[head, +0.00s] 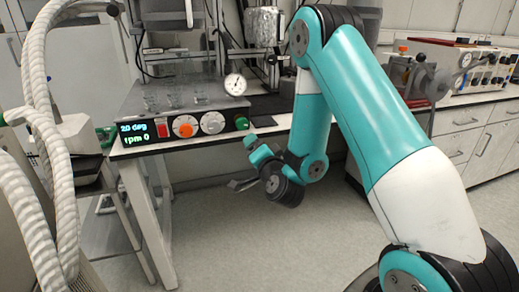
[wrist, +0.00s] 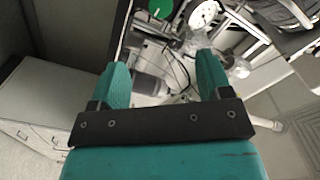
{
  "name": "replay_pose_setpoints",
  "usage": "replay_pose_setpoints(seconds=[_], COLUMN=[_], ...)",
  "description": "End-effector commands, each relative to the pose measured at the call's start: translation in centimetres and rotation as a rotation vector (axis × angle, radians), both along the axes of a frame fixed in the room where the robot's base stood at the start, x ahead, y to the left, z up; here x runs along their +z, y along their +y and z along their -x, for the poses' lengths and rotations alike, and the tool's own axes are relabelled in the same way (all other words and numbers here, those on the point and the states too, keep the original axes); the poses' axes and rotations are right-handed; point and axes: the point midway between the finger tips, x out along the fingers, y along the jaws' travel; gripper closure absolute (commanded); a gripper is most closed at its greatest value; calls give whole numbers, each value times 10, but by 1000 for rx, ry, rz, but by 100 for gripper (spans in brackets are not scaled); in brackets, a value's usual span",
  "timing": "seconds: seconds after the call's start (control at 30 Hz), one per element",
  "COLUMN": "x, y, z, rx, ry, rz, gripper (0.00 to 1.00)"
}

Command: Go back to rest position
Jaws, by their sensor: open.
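My gripper (head: 257,152) hangs at the end of my teal and white arm in the head view, in front of the bench's right front part and below its top. In the wrist view my gripper (wrist: 162,72) has its two teal fingers wide apart with nothing held between them. The reactor control unit (head: 185,125) stands on the bench left of my gripper. Its display reads 20 deg and rpm 0.
The bench (head: 215,135) has an edge close to my gripper. Thick white hoses (head: 48,130) stand at the left. A counter with drawers (head: 470,135) and instruments is behind my arm at the right. The floor (head: 240,230) below my gripper is clear.

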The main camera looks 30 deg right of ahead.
Motion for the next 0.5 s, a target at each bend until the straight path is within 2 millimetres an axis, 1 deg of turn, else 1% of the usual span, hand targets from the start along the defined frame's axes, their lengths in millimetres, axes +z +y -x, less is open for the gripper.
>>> replay_pose_setpoints(seconds=[0.37, 0.47, 0.5], x=[0, 6, 12], y=[-1, 5, 12], z=[0, -2, -4], rx=[0, 25, 54], ry=[0, 11, 25], rz=[0, 3, 7], gripper=[28, 28, 28])
